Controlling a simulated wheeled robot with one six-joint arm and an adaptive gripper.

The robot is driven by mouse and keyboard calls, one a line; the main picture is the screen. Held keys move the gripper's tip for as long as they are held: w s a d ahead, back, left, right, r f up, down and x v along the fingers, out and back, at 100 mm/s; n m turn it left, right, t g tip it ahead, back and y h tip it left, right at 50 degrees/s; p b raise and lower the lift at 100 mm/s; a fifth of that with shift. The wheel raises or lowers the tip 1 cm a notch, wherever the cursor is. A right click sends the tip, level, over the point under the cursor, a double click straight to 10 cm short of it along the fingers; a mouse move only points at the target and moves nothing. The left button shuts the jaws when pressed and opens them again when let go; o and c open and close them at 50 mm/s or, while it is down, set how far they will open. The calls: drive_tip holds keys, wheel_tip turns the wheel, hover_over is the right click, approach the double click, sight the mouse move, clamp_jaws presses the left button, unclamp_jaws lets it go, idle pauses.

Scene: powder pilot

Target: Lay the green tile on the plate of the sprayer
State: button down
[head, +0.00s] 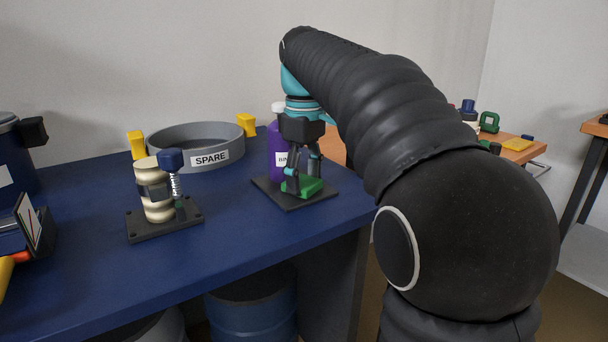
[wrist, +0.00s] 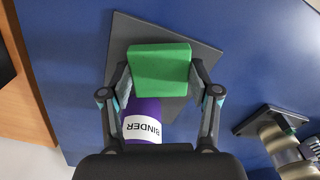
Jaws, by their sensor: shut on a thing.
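My gripper (head: 303,178) is shut on the green tile (head: 308,188), holding it by two opposite sides. In the wrist view the tile (wrist: 160,68) sits flat between the fingertips, over a dark square plate (wrist: 128,30). In the head view the plate (head: 290,204) lies on the blue table, and the tile is low over it. I cannot tell whether tile and plate touch. A purple bottle labelled BINDER (head: 275,140) stands upright at the back of the plate, partly hidden by my gripper. Its label shows below the tile in the wrist view (wrist: 142,127).
A grey ring-shaped tub labelled SPARE (head: 185,158) with yellow handles stands at the back of the table. A cream ribbed device with a spring (head: 158,195) on a dark base stands to the left. The blue table (head: 235,235) is clear between them, its right edge close to the plate.

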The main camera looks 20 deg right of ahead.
sight(304, 182)
drive_tip(key=shift+f, duration=0.15)
drive_tip(key=shift+c, duration=0.9)
unclamp_jaws()
drive_tip(key=shift+o, duration=0.4)
wheel_tip(304, 182, up, 6)
drive_tip(key=p, duration=0.5)
drive_tip(key=shift+f, duration=0.25)
drive_tip(key=shift+r, duration=4.05)
drive_tip(key=s+d+b, duration=0.1)
drive_tip(key=s+d, duration=0.1)
drive_tip(key=s, duration=0.5)
drive_tip(key=s+d+b, duration=0.2)
drive_tip(key=s+d, duration=0.1)
drive_tip(key=s, duration=0.5)
drive_tip(key=shift+s+r, duration=0.15)
